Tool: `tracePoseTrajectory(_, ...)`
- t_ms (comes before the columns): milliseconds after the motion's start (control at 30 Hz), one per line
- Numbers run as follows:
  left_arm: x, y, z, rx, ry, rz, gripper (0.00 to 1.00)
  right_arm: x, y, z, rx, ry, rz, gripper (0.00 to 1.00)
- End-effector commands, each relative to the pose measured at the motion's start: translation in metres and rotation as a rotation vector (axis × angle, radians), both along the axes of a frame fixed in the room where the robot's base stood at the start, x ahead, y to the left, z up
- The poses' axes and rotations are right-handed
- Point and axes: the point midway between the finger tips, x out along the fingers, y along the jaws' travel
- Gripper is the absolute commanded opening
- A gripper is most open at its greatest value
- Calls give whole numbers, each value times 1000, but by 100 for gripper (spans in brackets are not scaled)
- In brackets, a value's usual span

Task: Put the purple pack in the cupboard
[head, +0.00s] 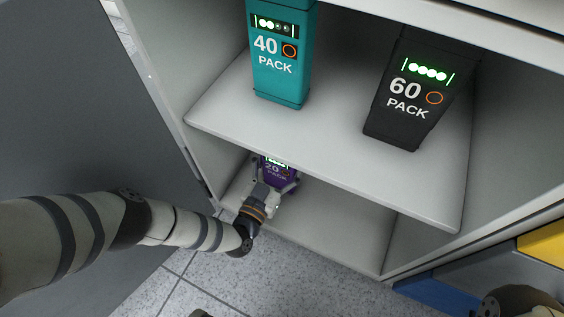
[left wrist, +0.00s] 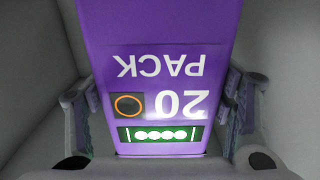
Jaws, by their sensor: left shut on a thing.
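The purple pack (head: 281,176), marked 20 PACK, is inside the lower compartment of the white cupboard (head: 330,226). The shelf edge above hides part of it in the head view. My left gripper (head: 274,188) reaches into that compartment and is shut on the purple pack. In the left wrist view the purple pack (left wrist: 163,75) fills the middle, its label upside down, with a finger of the left gripper (left wrist: 163,112) on each side. I cannot tell whether its base touches the cupboard floor.
A teal 40 pack (head: 279,60) and a black 60 pack (head: 412,100) stand on the shelf (head: 335,120) above. A grey door or panel (head: 75,110) is on the left. Blue and yellow objects (head: 470,285) are at the lower right. Lower compartment room is clear right of the pack.

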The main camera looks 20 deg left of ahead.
Motion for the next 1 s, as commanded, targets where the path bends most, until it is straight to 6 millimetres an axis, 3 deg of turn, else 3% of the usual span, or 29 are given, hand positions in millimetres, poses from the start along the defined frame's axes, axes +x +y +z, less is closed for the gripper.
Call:
tracePoseTrajectory(67,1,0,-3,0,-2,0,27,0,0,-3,0,1,0,30)
tracePoseTrajectory(100,0,0,-4,0,1,-1,77,0,0,-3,1,1,1,30)
tracePoseTrajectory(200,0,0,-3,0,1,0,95,0,0,-3,1,0,1,30)
tracePoseTrajectory(600,-3,0,3,0,1,0,95,0,0,3,0,-4,0,30)
tracePoseTrajectory(1000,-102,3,2,0,1,-1,95,1,-3,23,-6,-20,-2,30)
